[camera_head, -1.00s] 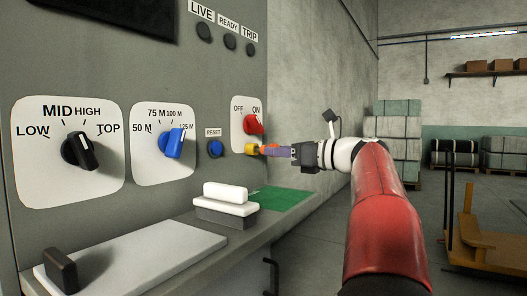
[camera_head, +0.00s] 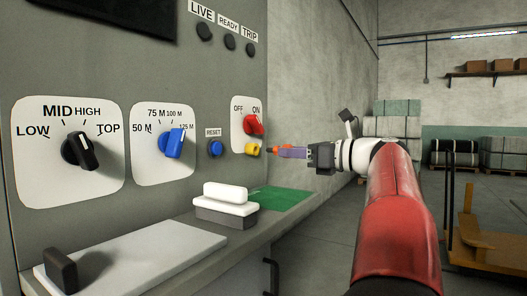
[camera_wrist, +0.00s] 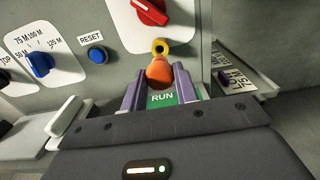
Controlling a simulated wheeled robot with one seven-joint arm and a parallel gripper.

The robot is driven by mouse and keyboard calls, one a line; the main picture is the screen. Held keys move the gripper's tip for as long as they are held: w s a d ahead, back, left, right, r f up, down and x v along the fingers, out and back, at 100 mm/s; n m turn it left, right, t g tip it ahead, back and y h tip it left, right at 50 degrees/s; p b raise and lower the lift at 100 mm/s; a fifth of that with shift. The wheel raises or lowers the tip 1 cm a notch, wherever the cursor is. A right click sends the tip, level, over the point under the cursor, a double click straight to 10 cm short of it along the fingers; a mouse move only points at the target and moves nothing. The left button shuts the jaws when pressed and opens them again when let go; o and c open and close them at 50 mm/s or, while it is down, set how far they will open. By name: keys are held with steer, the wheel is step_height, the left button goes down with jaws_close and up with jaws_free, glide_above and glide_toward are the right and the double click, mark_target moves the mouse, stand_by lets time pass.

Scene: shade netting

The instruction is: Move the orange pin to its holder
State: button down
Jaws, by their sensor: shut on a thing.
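The orange pin (camera_head: 271,150) is held in the purple fingers of my gripper (camera_head: 281,152), pointing left toward the panel. In the wrist view the pin's rounded orange body (camera_wrist: 159,73) sits between the two fingers of my gripper (camera_wrist: 158,80). A yellow ring-shaped fitting (camera_head: 252,150) sticks out of the panel just below the red OFF/ON switch. It shows its open hole in the wrist view (camera_wrist: 160,47). The pin's tip is a short way to the right of this fitting, apart from it. Which part is the pin's holder I cannot tell.
The red switch (camera_head: 254,125) and blue RESET button (camera_head: 215,148) are close by on the panel. A ledge below bears a green RUN area (camera_head: 283,198) and a white-topped block (camera_head: 225,198). A lettered plate (camera_wrist: 236,78) is at the right.

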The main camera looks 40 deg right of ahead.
steer(key=v, duration=0.4)
stand_by(0.6)
